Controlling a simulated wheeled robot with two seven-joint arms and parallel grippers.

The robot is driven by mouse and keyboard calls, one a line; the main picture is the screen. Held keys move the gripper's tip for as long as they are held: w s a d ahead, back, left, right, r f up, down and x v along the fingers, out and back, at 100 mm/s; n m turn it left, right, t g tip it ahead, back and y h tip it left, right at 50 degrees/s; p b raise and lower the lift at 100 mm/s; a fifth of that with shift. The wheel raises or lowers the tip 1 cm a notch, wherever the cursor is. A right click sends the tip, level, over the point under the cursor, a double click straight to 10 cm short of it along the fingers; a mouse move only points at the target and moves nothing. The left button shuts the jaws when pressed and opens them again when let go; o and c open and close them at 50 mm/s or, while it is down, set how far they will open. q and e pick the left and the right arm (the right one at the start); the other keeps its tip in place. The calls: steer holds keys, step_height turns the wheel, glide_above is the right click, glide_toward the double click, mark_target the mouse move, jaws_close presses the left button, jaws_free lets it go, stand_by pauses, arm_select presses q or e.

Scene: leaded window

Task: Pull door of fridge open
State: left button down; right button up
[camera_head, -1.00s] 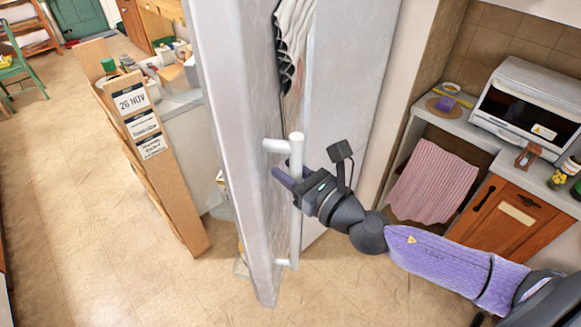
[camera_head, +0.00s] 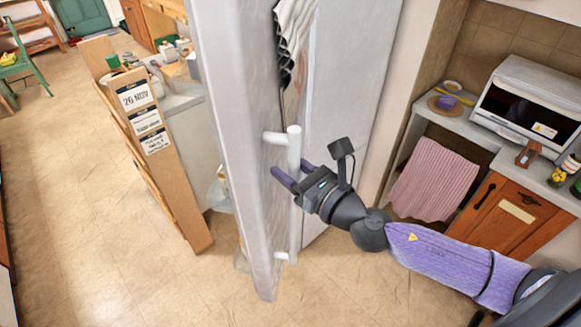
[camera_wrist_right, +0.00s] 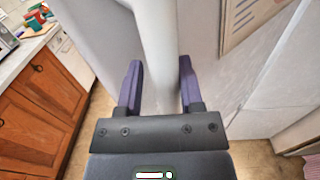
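The fridge door (camera_head: 235,130) is a tall, pale grey panel in the middle of the head view, seen at a slant. I cannot tell how far it stands open. Its white vertical bar handle (camera_head: 294,215) is held off the panel by short brackets. The handle also shows in the right wrist view (camera_wrist_right: 158,50). My right gripper (camera_head: 294,173) is at the handle below the upper bracket, its purple fingers apart. In the wrist view the handle runs between the open fingers (camera_wrist_right: 160,88), with no clear grip on it. My left gripper is not in view.
A wooden rack with date cards (camera_head: 145,120) stands left of the door. Bare tiled floor (camera_head: 90,235) lies at the left and front. At the right are a counter with a white oven (camera_head: 530,105), a pink towel (camera_head: 427,180) and a wooden cabinet (camera_head: 505,215).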

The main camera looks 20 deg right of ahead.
steer(key=shift+s+d+f, duration=0.1)
steer(key=shift+s, duration=0.15)
steer(key=b+v, duration=0.4)
steer(key=v, duration=0.5)
steer(key=shift+s, duration=0.15)
